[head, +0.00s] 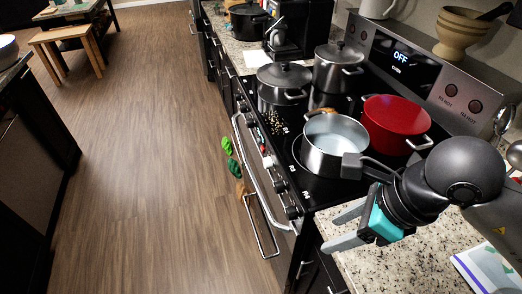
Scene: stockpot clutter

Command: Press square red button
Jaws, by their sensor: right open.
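The stove (310,190) stands on the right, with a row of small controls along its front edge. A small red spot (263,149) shows among them, too small to tell whether it is a square button. My left gripper is not in view.
A steel pot (322,160), a red pot (390,128) and two lidded pots (284,82) (339,68) crowd the cooktop. Granite counter (400,265) lies below my right arm. A door handle (252,160) juts from the stove front.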

